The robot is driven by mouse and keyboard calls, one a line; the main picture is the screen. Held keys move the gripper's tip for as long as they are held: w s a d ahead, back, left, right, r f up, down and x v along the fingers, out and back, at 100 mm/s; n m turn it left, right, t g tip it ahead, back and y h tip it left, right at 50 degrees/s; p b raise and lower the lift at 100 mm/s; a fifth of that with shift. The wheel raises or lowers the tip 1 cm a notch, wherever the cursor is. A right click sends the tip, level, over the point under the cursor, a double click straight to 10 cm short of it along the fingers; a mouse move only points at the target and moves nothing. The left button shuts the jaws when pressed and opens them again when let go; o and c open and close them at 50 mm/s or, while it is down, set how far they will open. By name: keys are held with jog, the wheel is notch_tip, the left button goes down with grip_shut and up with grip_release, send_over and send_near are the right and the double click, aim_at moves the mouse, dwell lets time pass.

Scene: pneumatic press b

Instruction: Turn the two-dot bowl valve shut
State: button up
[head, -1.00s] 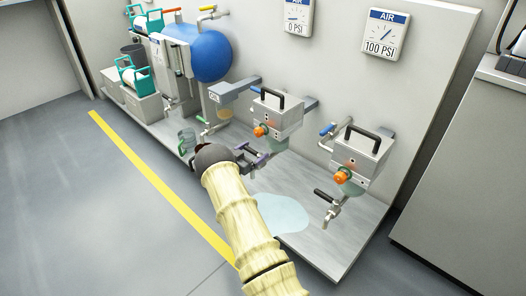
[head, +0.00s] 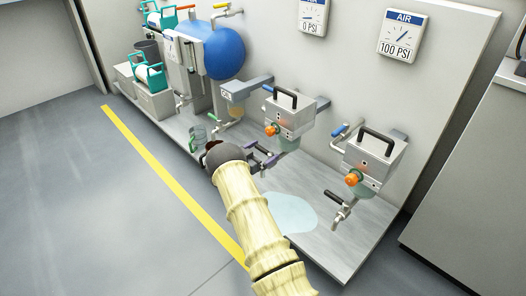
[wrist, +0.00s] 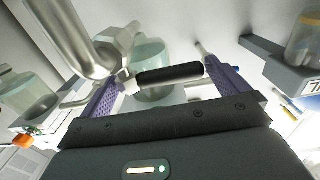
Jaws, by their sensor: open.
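My gripper (head: 266,160) has purple fingers and is just below the middle press unit (head: 290,113), by its greenish clear bowl (head: 288,143). In the wrist view my gripper (wrist: 166,66) is open. A black valve handle (wrist: 170,74) lies crosswise between the fingers; I cannot tell whether they touch it. The bowl (wrist: 150,55) and a bent metal pipe (wrist: 82,35) are behind. The right unit (head: 370,158) has its own bowl valve with a black handle (head: 336,196), apart from my gripper. The dot marks are too small to count surely.
A pale puddle (head: 291,212) lies on the grey platform (head: 340,242). A blue tank (head: 222,52) is at the back left. A yellow floor line (head: 170,172) runs along open floor at left. A grey cabinet (head: 460,190) stands at right.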

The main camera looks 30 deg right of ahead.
jog(key=p+v, duration=0.6)
jog(key=v, duration=1)
jog(key=shift+s+a+p, duration=0.25)
jog(key=shift+a+p, duration=0.1)
jog(key=shift+p, duration=0.05)
jog(key=shift+r, duration=0.1)
